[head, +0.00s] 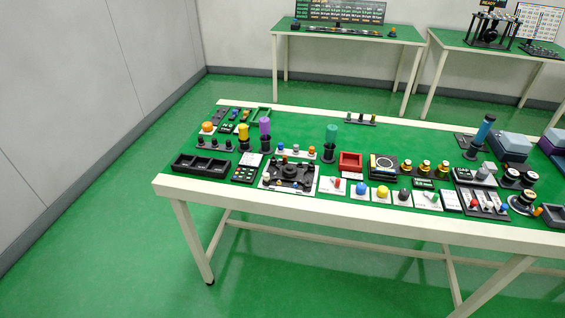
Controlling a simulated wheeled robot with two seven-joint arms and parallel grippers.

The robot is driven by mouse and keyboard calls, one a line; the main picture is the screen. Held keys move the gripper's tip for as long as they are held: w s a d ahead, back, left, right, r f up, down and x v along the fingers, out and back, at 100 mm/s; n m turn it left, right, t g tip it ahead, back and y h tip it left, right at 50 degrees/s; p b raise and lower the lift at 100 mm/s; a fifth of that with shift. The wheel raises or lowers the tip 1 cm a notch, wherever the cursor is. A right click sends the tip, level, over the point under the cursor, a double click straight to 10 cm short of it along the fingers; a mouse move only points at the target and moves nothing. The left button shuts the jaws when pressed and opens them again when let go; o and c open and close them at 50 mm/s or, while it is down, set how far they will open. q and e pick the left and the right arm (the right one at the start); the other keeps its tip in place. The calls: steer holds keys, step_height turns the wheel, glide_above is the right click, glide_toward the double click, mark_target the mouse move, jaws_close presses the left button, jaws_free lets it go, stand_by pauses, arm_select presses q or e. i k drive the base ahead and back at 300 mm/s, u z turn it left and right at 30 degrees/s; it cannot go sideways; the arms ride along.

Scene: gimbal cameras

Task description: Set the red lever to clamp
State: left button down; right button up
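Two small red-tipped controls could be the red lever, and I cannot tell which. One red piece (337,184) is on a small white plate near the front edge, in the middle of the table. The other, a red knob (473,204), is on a dark panel (484,209) with pale levers and a blue knob, at the front right. Any clamp marking is too small to read, and the lever position is unclear. Neither of my grippers is in view.
The green-topped table (222,181) holds many closely set items. A red box (350,162), a black tray (201,163) and a black fixture (290,173) stand near the front. Tall cylinders rise behind, including a blue one (485,128). The green floor in front is clear.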

mark_target(337, 181)
steer(key=u, duration=0.15)
steer(key=i, duration=1)
steer(key=z, duration=0.35)
